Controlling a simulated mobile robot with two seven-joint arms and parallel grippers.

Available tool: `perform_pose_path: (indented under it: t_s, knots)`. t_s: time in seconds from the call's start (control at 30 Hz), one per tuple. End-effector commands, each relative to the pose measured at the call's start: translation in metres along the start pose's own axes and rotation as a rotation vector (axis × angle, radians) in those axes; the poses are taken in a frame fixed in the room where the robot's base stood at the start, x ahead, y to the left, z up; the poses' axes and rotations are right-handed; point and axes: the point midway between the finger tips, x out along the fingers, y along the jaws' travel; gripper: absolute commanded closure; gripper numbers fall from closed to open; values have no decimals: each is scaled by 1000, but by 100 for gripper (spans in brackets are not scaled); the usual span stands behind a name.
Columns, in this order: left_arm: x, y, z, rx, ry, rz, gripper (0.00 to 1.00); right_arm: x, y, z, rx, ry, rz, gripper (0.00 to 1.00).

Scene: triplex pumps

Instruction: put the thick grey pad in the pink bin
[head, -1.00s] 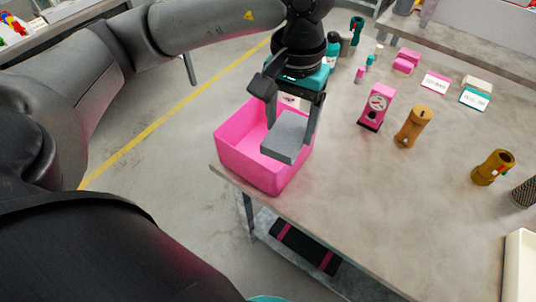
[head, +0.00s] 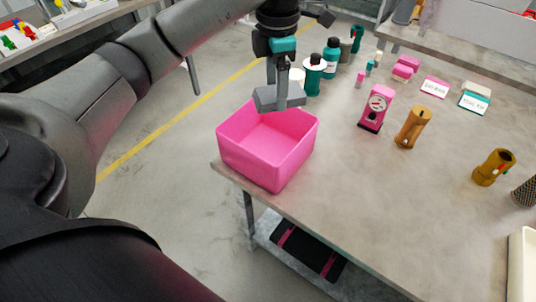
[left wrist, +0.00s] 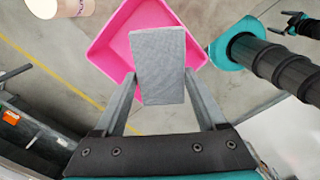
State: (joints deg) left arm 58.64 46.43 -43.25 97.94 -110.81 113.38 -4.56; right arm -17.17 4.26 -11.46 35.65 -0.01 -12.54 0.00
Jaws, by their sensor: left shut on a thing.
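The thick grey pad (head: 279,97) is held in my left gripper (head: 280,84), which is shut on it. In the head view the pad is above the back rim of the pink bin (head: 258,166). The bin stands at the table's left corner, and the inside that shows is empty. In the left wrist view the pad (left wrist: 158,65) lies between the two fingers (left wrist: 160,88), with the pink bin (left wrist: 112,48) behind and below it, partly hidden.
Behind the bin stand teal bottles (head: 313,77). To its right are a pink dial device (head: 376,108), an orange cylinder (head: 411,128) and a brown cylinder (head: 493,167). A white tray (head: 522,265) is at the right edge. The table's middle front is clear.

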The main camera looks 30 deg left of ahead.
Motion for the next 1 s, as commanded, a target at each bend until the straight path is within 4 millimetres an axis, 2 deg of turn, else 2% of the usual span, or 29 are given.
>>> perform_pose_path:
  t_s: [0.1,0.2,0.3,0.47,0.57,1.0]
  knots:
    - [4,13,-4,-265,6,-7,79,4,3,5,-2,-8,3,0]
    - [6,21,-7,-440,12,-12,79,5,4,6,-3,-9,5,0]
    - [7,27,-10,-566,15,-14,79,6,4,6,-3,-10,5,0]
    - [13,30,-12,-658,20,-18,79,8,4,6,-3,-10,5,0]
    - [31,30,-12,-669,23,-19,79,15,4,7,-3,-9,5,0]
    - [143,27,-14,-666,22,-19,79,36,4,7,-2,-6,6,0]
